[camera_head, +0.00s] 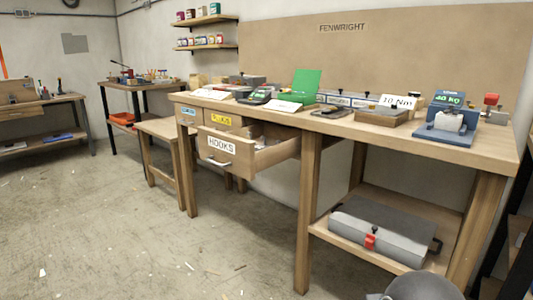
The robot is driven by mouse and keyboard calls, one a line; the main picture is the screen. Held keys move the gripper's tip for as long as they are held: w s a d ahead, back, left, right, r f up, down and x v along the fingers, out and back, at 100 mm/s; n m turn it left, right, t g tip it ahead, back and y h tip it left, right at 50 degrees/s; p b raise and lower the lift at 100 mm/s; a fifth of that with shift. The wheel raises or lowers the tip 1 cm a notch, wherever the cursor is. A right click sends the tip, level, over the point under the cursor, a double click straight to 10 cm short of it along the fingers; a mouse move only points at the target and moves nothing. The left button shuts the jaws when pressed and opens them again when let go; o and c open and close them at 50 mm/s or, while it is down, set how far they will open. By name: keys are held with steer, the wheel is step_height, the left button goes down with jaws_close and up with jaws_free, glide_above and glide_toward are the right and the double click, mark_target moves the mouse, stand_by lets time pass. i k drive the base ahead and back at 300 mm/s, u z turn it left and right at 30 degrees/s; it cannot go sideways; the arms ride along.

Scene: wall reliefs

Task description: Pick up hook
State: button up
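A wooden drawer with the label "HOOKS" (222,146) is pulled out from under the long workbench (440,143). It has a pale handle on its front. Something small and greyish shows inside the drawer near its back, too small to tell whether it is a hook. The front panel hides part of the drawer's inside. I can make out no hook for certain. My gripper is not in view; only a grey rounded shape, which may be part of my arm, shows at the bottom edge.
The benchtop holds a green case (301,86), a "10 Nm" sign (398,102) and a blue-based device (448,125). A grey case (375,234) lies on the lower shelf. A low wooden bench (160,129) stands left of the drawer. The floor in front is open, with scattered scraps.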

mark_target(262, 145)
steer(key=u, duration=0.1)
steer(key=i, duration=1.85)
steer(key=u, duration=0.5)
